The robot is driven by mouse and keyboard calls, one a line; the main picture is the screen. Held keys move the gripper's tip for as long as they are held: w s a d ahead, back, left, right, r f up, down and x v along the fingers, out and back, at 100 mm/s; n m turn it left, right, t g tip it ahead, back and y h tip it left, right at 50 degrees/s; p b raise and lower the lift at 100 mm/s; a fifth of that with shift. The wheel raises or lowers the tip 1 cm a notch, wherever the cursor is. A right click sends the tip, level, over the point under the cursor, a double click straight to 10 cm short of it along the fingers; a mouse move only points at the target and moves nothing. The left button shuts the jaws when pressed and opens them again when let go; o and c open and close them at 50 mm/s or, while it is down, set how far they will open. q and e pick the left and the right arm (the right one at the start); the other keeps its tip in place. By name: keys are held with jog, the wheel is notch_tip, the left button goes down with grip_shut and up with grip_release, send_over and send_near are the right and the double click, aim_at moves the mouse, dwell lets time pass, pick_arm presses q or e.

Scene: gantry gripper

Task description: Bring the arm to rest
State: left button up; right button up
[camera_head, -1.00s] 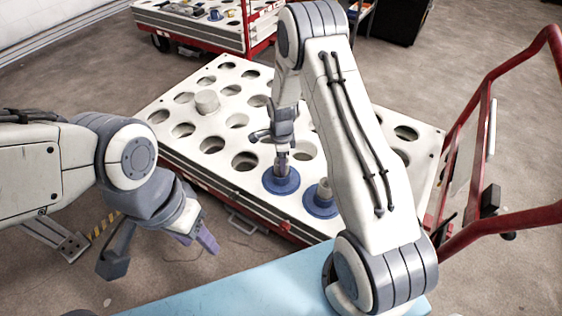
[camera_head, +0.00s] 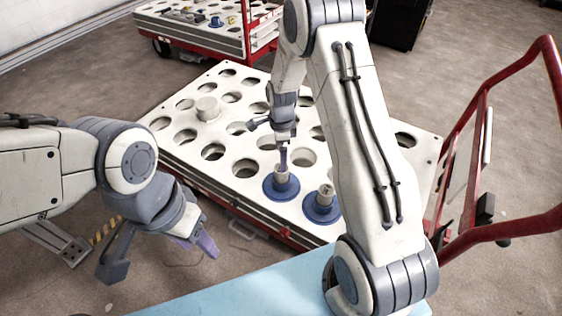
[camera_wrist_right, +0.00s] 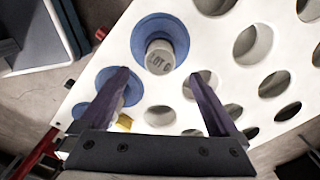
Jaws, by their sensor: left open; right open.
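My right arm reaches over a white board with round holes (camera_head: 165,150). Its gripper (camera_head: 283,158) is open and empty, pointing down just above a grey cylinder with a blue flange (camera_head: 282,188) set in the board. In the right wrist view the two dark fingers (camera_wrist_right: 160,78) stand apart with nothing between their tips. A flanged cylinder (camera_wrist_right: 160,57) lies beyond them, and another blue flange (camera_wrist_right: 105,78) is partly hidden behind one finger. My left gripper (camera_head: 199,243) is open and empty at the lower left, off the board's near edge.
A second flanged cylinder (camera_head: 323,205) sits right of the first, close to my right arm. A pale cylinder (camera_head: 207,108) stands farther left on the board. Red cart rails (camera_head: 480,120) rise at right. Another cart (camera_head: 205,35) stands behind. A light blue surface (camera_head: 240,290) lies in front.

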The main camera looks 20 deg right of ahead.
jog(key=shift+a+r, duration=0.1)
jog(key=shift+r, duration=1.2)
jog(key=s+a+r+n, duration=1.1)
jog(key=a+r+n, duration=0.2)
jog(key=s+a+r+n+y, duration=0.1)
jog(key=s+r+n, duration=0.1)
jog(key=s+n, duration=0.6)
jog(key=s+a+r+n, duration=0.2)
jog(key=s+r+n, duration=0.1)
jog(key=s+n, duration=0.55)
notch_tip(320, 180, up, 22)
jog(key=s+m+p, duration=0.1)
jog(key=p, duration=2.1)
jog(key=shift+s+d+r+m+p, duration=0.15)
jog(key=shift+s+d+m+p, duration=0.05)
jog(key=shift+s+m+p, duration=0.2)
